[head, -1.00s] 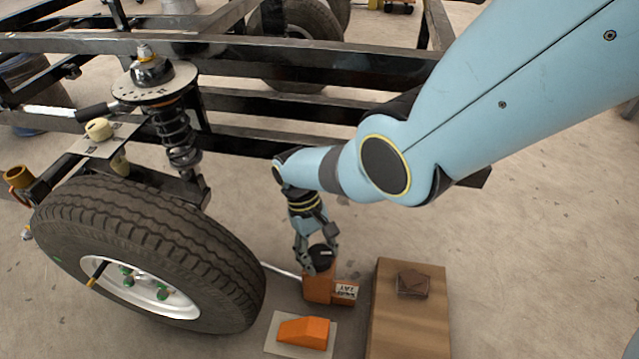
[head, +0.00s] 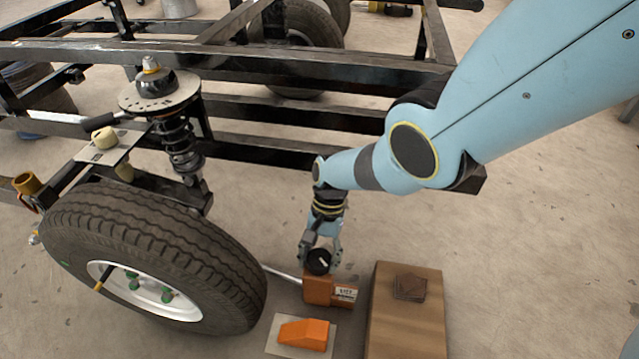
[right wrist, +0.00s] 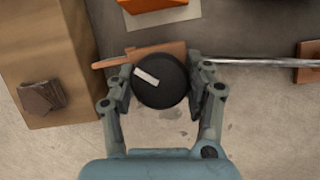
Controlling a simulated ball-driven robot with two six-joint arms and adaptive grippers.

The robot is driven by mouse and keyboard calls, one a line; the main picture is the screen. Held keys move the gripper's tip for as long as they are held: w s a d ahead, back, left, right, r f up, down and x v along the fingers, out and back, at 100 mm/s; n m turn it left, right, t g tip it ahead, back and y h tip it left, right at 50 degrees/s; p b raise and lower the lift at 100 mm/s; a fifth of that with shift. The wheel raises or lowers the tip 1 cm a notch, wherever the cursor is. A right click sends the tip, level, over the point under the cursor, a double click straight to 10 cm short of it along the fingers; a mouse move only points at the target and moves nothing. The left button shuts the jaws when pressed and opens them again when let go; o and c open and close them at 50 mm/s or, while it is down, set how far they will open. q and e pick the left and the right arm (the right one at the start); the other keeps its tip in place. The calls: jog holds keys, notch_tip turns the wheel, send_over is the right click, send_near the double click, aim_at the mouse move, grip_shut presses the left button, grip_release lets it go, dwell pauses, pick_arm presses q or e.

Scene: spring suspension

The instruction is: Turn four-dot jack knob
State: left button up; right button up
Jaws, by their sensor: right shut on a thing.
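The black round knob (head: 319,261) sits on top of the orange-brown jack box (head: 320,290) beside the wheel. A white pointer bar crosses part of it, and it also shows in the right wrist view (right wrist: 165,90). My right gripper (head: 320,258) reaches down from above and is shut around the knob. In the right wrist view its two fingers (right wrist: 164,78) stand on either side of the knob. The jack carries a small white label (head: 345,292); its lettering is too small to read surely. I cannot make out four dots. My left gripper is not in view.
A large tyre (head: 150,230) stands close left of the jack. An orange wedge (head: 304,333) lies on a pale mat in front. A wooden board (head: 405,325) with a brown block (head: 410,288) is to the right. The black frame (head: 270,110) runs behind.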

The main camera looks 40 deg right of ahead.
jog(key=m+t+p, duration=0.1)
jog(key=m, duration=0.2)
jog(key=shift+d, duration=0.1)
jog(key=m+t+p, duration=0.1)
jog(key=m, duration=0.1)
jog(key=shift+m, duration=0.3)
jog(key=m+t+p, duration=0.1)
jog(key=m+t, duration=0.1)
jog(key=m, duration=0.3)
jog(key=shift+p, duration=0.35)
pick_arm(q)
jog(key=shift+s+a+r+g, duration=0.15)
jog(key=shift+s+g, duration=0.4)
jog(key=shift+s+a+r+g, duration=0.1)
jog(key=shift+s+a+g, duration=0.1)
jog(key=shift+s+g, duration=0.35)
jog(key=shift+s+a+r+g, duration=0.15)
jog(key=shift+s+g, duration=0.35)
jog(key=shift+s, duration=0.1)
pick_arm(e)
jog(key=shift+m, duration=0.5)
jog(key=o, duration=1.2)
